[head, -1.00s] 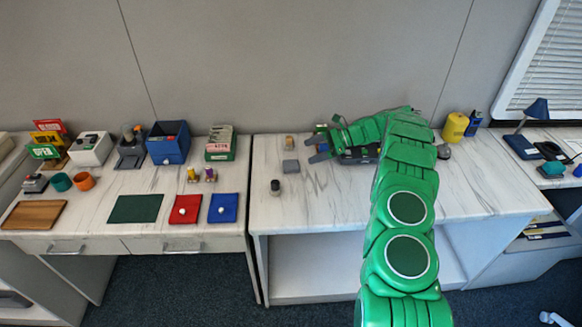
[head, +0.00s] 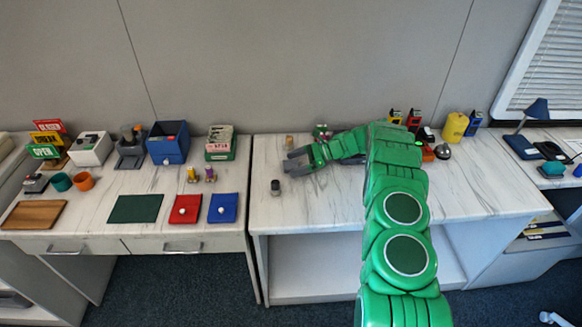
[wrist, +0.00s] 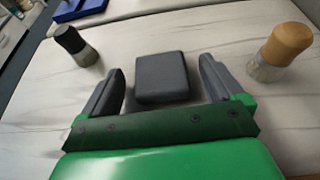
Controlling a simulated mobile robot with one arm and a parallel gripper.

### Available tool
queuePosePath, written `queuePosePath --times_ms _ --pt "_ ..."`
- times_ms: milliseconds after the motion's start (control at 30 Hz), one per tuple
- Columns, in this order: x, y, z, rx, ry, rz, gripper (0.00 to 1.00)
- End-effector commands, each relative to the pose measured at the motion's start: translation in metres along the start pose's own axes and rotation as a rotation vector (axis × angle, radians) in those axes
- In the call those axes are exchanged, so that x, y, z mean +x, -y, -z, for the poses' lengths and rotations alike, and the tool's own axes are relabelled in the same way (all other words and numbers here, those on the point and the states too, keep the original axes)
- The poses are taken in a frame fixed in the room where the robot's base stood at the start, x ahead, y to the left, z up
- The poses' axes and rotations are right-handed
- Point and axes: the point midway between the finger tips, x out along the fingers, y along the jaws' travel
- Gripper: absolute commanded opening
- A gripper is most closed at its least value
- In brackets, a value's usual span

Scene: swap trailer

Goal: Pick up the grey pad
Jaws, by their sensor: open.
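The grey pad (wrist: 162,77) is a small dark grey rounded block lying on the white marbled table. In the wrist view it sits between the tips of my open gripper (wrist: 163,85), with a gap on each side. In the head view my gripper (head: 293,161) is low over the table's left part, and the pad is hard to tell from the fingers there.
A black-topped stamp (head: 275,187) stands at the front left of the pad, and a wooden-topped stamp (head: 289,142) stands behind it. Both are close to my fingers. A blue mat (head: 223,208) lies on the left table. The table's front is clear.

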Motion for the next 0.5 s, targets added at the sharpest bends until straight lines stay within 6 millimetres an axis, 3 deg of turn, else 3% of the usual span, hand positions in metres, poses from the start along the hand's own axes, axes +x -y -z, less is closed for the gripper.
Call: queuePosePath --times_ms 267,500 --pt "0.0040 0.0000 0.0002 0.000 -0.001 0.000 0.92" --pt "0.0038 0.0000 0.0001 0.000 0.000 0.000 0.55"
